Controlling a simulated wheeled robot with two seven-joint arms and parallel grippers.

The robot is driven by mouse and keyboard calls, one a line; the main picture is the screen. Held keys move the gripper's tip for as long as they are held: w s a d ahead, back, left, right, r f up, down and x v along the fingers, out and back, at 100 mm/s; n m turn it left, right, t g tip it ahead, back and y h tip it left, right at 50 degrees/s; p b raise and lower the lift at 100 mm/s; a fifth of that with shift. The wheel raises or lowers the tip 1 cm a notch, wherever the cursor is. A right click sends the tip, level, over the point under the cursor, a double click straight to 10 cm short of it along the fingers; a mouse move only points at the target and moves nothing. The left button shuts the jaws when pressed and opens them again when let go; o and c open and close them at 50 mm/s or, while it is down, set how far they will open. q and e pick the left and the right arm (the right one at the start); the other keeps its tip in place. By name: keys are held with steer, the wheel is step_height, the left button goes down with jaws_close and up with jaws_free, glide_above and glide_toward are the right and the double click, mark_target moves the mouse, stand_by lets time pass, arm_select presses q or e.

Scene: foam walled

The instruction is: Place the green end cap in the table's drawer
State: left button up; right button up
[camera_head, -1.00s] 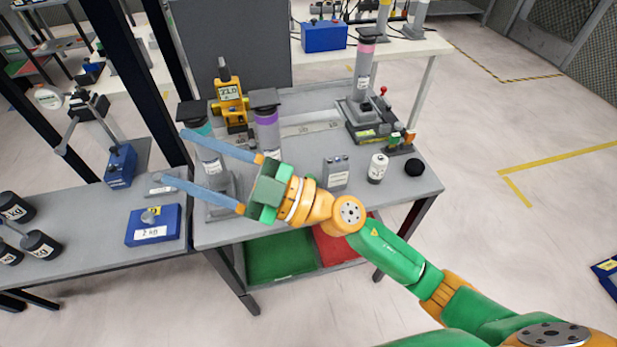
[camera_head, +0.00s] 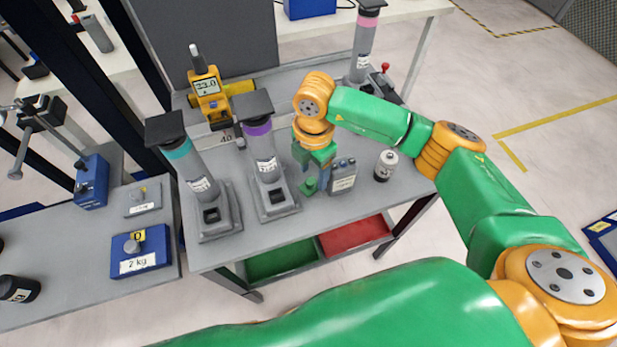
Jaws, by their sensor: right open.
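A small green piece, which looks like the green end cap (camera_head: 309,186), is on the grey table, left of a small grey box with knobs. The table's drawer is under the top's front edge. It shows a green section (camera_head: 281,262) on the left and a red section (camera_head: 355,236) on the right. My left gripper is out of view.
Two grey stands with teal (camera_head: 190,165) and purple (camera_head: 264,150) bands are left of the gripper. The grey box (camera_head: 342,177) and a white-and-black cylinder (camera_head: 386,165) are to its right. A yellow meter (camera_head: 210,97) is behind.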

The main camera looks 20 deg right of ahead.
mark_target(310, 181)
steer(key=f, duration=0.5)
steer(key=shift+w+a+p, duration=0.1)
steer(key=shift+a+p, duration=0.2)
steer(key=shift+p, duration=0.1)
jaws_close()
